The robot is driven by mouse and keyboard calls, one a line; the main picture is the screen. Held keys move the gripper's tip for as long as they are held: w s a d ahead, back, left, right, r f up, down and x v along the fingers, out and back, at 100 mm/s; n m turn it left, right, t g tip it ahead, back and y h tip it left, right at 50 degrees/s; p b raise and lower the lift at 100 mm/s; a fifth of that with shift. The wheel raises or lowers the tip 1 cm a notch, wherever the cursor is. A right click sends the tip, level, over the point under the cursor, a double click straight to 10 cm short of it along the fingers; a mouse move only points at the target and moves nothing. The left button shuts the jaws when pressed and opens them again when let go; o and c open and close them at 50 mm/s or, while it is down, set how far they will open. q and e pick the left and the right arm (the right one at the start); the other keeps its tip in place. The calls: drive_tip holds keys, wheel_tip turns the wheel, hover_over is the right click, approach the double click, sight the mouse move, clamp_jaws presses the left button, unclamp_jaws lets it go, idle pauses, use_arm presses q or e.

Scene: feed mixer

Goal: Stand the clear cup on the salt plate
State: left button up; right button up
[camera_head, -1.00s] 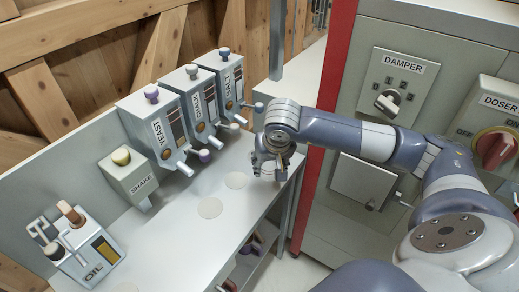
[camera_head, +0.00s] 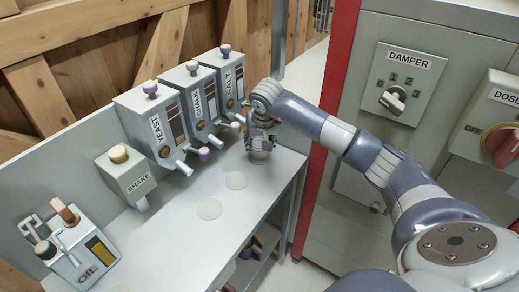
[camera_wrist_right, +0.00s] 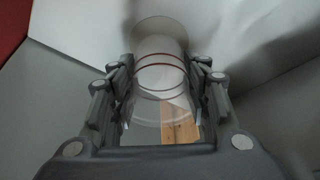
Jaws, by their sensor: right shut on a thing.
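The clear cup (camera_wrist_right: 160,78), see-through with dark red rings, is between the fingers of my right gripper (camera_wrist_right: 163,98) in the right wrist view. The gripper is shut on it. In the head view my right gripper (camera_head: 261,146) is low over the table in front of the SALT dispenser (camera_head: 228,78). A pale round plate (camera_wrist_right: 165,28), apparently the salt plate, shows beyond the cup's far end in the wrist view. In the head view the gripper mostly hides that spot. I cannot tell whether cup and plate touch. My left gripper is not in view.
Two more pale round plates (camera_head: 237,180) (camera_head: 209,209) lie on the table (camera_head: 185,240). The CHALK (camera_head: 200,100), YEAST (camera_head: 152,125) and SHAKE (camera_head: 128,172) dispensers and the OIL unit (camera_head: 82,250) line the back panel. A red post (camera_head: 338,70) stands at right.

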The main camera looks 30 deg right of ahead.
drive_tip(key=shift+f, duration=0.65)
drive_tip(key=shift+f, duration=0.1)
drive_tip(key=o, duration=0.9)
drive_tip(key=v, duration=1.2)
drive_tip(key=shift+b, duration=0.3)
drive_tip(key=shift+w+r, duration=0.1)
drive_tip(key=shift+r, duration=0.1)
